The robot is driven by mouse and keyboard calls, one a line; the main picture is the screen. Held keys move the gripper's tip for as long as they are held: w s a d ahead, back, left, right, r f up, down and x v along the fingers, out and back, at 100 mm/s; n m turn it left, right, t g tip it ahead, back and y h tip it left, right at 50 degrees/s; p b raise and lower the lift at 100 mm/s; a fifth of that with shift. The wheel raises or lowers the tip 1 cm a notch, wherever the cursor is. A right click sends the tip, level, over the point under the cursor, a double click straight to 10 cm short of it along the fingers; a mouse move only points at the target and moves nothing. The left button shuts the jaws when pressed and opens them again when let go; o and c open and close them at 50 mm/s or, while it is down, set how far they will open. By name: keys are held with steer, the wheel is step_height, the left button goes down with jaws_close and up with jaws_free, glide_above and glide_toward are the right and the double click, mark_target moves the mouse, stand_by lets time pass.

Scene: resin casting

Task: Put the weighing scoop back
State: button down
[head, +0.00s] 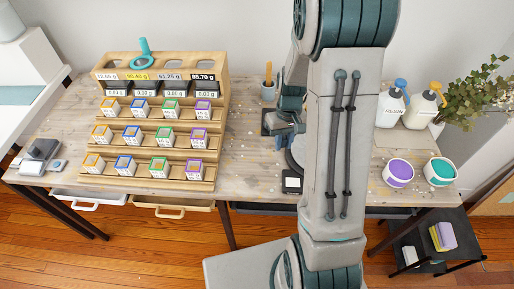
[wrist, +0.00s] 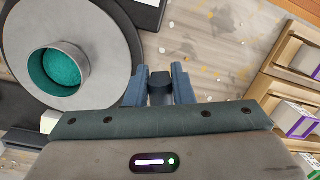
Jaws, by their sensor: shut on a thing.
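My gripper (head: 281,141) is low over the middle of the table, beside the wooden rack. In the wrist view my gripper (wrist: 160,85) is shut on a small dark handle-like piece (wrist: 160,93). Most of that piece is hidden, so I cannot tell whether it is the weighing scoop. A teal scoop-like thing (head: 144,58) with an upright handle stands in the top of the wooden rack (head: 222,75). A round grey plate (wrist: 108,48), to the left of the fingers in the wrist view, bears a cup (wrist: 85,62) with teal contents.
The rack's steps bear several small colour-edged boxes (head: 168,134). My arm hides part of the table. A pot with a brush (head: 268,91) stands behind my gripper. Resin bottles (head: 391,107) and two tubs, purple (head: 398,172) and teal (head: 440,171), stand at the right.

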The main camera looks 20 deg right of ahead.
steer(key=s+d+r, duration=0.3)
steer(key=s+d, duration=0.1)
steer(key=s, duration=0.2)
glide_above(265, 166)
steer(key=shift+h, duration=0.4)
step_height(265, 166, down, 7)
steer(key=shift+w+d+p, duration=0.1)
steer(key=shift+p, duration=0.2)
steer(key=shift+w+f, duration=0.1)
steer(key=shift+f, duration=2)
steer(key=shift+f, duration=0.25)
steer(key=c, duration=1.3)
jaws_free()
steer(key=shift+o, duration=0.2)
steer(key=shift+r, duration=0.1)
